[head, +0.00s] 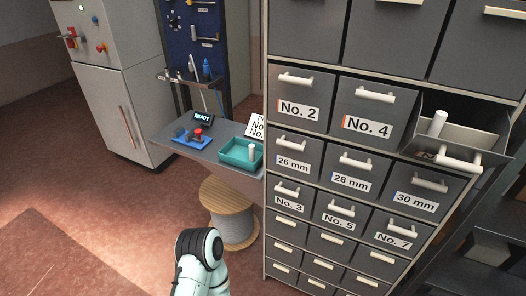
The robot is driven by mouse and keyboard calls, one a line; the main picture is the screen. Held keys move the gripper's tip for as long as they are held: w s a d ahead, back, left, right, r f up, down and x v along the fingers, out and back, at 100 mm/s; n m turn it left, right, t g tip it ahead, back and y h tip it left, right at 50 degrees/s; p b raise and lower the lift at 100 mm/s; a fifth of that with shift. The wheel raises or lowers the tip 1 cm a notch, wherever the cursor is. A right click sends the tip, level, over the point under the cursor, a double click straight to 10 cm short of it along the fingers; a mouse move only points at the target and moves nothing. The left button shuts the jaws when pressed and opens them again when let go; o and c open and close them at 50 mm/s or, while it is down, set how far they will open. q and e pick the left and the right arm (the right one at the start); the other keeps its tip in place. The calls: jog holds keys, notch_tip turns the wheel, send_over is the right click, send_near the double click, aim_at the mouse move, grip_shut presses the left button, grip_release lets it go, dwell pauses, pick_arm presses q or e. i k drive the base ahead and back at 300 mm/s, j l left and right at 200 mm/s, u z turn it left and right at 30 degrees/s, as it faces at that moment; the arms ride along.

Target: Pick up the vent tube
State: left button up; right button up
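A short white cylinder (437,123) stands slightly tilted in a pulled-out drawer (473,137) at the upper right of the cabinet. Neither carries a readable name, so I cannot tell which, if either, is the vent tube. A white and black link of my arm rises at the bottom, left of the cabinet. Neither of my grippers shows.
The grey drawer cabinet (312,156) fills the right side, its open drawer jutting out by its white handle. The table (225,131) also holds a blue stand with a red part (196,134) and a READY display (203,117). A wooden spool (228,203) stands below. Floor at left is clear.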

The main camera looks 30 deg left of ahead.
aim_at(251, 147)
jog(key=i+j, duration=0.1)
jog(key=j, duration=0.85)
jog(key=i+j, duration=0.15)
jog(key=j, duration=0.35)
jog(key=i+j, duration=0.1)
jog(key=j, duration=0.35)
